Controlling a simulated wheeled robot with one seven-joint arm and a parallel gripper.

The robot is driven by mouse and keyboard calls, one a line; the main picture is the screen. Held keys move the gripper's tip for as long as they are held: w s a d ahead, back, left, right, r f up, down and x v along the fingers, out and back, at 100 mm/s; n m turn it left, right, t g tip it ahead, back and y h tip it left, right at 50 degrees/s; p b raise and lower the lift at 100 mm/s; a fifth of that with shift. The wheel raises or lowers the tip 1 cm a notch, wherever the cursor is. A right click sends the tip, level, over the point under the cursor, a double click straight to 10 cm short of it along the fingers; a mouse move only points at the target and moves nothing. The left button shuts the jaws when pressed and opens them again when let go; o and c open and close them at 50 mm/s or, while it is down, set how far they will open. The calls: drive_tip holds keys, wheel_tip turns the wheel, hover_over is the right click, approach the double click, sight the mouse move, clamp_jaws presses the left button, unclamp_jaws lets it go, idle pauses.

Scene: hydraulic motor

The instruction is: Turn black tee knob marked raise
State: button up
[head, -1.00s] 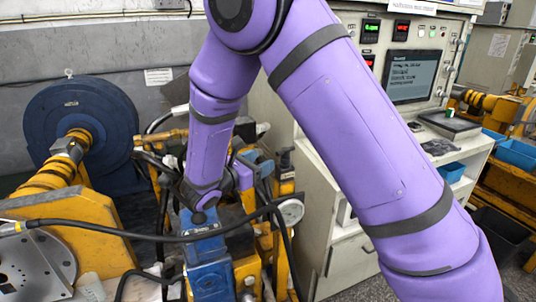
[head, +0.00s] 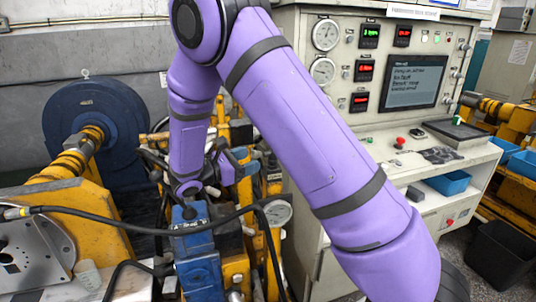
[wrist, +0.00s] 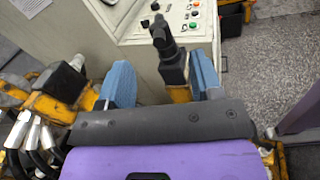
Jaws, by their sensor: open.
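In the wrist view, a black tee knob (wrist: 163,36) stands on a dark stem with a yellow-edged base, with a crossbar at its top. My gripper (wrist: 160,62) is open, with one blue finger on each side of this knob's stem. The right finger looks close to the base; I cannot tell if it touches. No "raise" marking can be read on either. In the head view my gripper (head: 226,164) is low among the yellow and blue machine parts, its fingers mostly hidden.
A blue valve block (head: 198,255) and a dial gauge (head: 278,212) stand close to my gripper. A black hose (head: 120,226) crosses in front. The control cabinet (head: 320,245) stands to the right, with a screen (head: 415,82). Bare floor shows at far right in the wrist view.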

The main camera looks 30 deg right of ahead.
drive_tip(key=d, duration=0.8)
drive_tip(key=shift+w, duration=0.25)
drive_tip(key=c, duration=0.9)
drive_tip(key=shift+m+g, duration=0.7)
drive_tip(key=shift+g, duration=0.4)
drive_tip(key=o, duration=0.9)
drive_tip(key=a, duration=1)
drive_tip(key=shift+w+a, duration=0.4)
drive_tip(key=shift+w, duration=0.05)
